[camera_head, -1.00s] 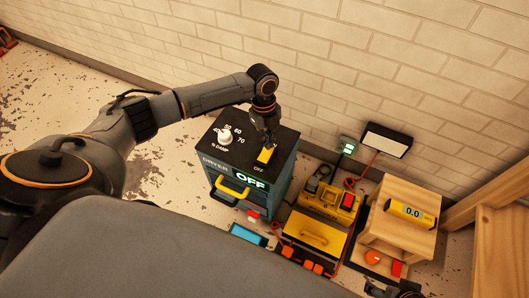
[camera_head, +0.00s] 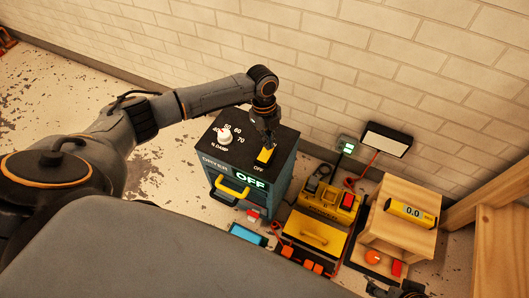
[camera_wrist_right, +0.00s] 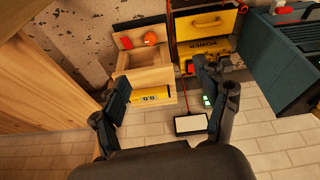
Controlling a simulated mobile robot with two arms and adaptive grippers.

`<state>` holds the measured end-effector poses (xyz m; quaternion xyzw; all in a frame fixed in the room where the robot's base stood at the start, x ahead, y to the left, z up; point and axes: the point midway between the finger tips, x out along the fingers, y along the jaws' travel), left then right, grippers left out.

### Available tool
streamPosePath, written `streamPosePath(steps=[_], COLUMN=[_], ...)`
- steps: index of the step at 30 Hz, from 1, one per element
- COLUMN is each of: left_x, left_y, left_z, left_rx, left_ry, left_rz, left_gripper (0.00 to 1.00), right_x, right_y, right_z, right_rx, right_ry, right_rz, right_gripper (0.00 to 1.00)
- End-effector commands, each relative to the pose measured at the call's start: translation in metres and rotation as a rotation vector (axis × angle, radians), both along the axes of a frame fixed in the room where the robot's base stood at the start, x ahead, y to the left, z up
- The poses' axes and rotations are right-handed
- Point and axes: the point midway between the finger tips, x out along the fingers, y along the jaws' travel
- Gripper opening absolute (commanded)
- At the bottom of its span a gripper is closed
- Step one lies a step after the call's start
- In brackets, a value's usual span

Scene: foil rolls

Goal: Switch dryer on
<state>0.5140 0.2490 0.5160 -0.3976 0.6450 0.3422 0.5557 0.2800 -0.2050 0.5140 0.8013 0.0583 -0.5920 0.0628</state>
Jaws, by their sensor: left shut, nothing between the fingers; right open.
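The dryer (camera_head: 275,195) is a dark teal cabinet with a black top against the wall. Its front shows a green "OFF" display and a yellow handle (camera_head: 232,190). On top are a white knob (camera_head: 224,135) with a number scale and a yellow switch (camera_head: 265,156) marked OFF. My left gripper (camera_head: 267,142) is shut and points down right at the switch; whether it touches cannot be told. In the right wrist view the dryer (camera_wrist_right: 262,75) shows partly at the right edge. My right gripper (camera_wrist_right: 162,98) is open and empty, away from the dryer.
A yellow power box (camera_head: 312,235) stands right of the dryer, with a wooden stand (camera_head: 400,235) holding a yellow 0.0 meter (camera_head: 411,214) beyond it. A white-faced lamp (camera_head: 387,140) is by the brick wall. A blue item (camera_head: 248,234) lies in front. Floor left of the dryer is clear.

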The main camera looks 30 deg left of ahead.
Motion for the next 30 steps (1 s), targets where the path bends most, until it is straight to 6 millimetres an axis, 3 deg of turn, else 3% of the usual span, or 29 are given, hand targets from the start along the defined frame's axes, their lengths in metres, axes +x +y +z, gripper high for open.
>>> streamPosePath(steps=[21,30], left_x=[0.0,0.0001], left_y=[0.0,-0.0001], left_z=[-0.003,-0.0088], left_rx=[0.0,0.0], left_ry=[0.0,0.0], left_rz=[0.0,0.001], left_gripper=[0.0,0.0], right_x=[-0.0018,-0.0015], right_y=[0.0,0.0003], right_z=[-0.0019,0.0076], right_rx=[0.0,0.002], right_ry=[0.006,-0.009], right_rz=[0.0,-0.001], right_gripper=[0.74,0.74])
